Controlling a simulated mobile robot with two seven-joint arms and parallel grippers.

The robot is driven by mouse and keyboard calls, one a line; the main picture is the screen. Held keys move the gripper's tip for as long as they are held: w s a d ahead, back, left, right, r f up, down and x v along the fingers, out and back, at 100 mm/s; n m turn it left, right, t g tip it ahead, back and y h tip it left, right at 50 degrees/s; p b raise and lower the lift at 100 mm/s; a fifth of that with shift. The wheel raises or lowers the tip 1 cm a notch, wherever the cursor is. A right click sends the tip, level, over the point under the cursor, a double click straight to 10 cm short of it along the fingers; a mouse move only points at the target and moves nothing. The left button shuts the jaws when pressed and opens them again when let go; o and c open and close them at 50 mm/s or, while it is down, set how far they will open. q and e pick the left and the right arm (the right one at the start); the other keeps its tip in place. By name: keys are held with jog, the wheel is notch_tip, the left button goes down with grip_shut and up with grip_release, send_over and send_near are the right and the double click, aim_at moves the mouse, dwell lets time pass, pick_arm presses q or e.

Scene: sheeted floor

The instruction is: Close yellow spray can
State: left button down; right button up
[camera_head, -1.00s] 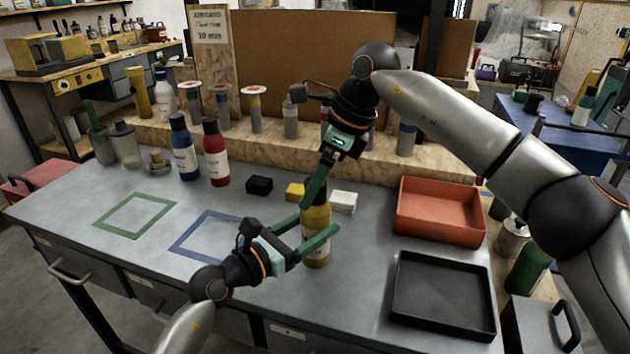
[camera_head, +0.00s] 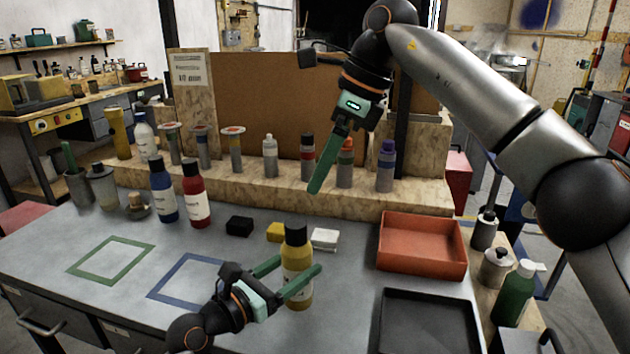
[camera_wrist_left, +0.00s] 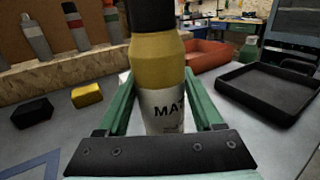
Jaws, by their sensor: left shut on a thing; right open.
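The yellow spray can (camera_head: 296,258) stands upright on the grey workbench, with a black cap (camera_head: 295,232) on its top. My left gripper (camera_head: 288,280) is shut on the lower body of the can, one finger on each side. In the left wrist view the yellow can (camera_wrist_left: 158,62) sits between the green fingers, its white label facing the camera and its top cut off by the frame. My right gripper (camera_head: 322,178) is open and empty, raised above and behind the can; its fingers overlap in the head view.
Black (camera_head: 239,226), yellow (camera_head: 276,232) and white (camera_head: 324,238) blocks lie behind the can. A blue bottle (camera_head: 163,190) and a red bottle (camera_head: 195,195) stand left. An orange tray (camera_head: 422,268) and a black tray (camera_head: 428,296) lie right. Several bottles line the wooden ledge.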

pick_arm(q)
grip_release()
dwell(0.3)
jog(key=v, duration=1.2)
jog(key=shift+s+a, duration=0.15)
jog(key=shift+s, duration=0.1)
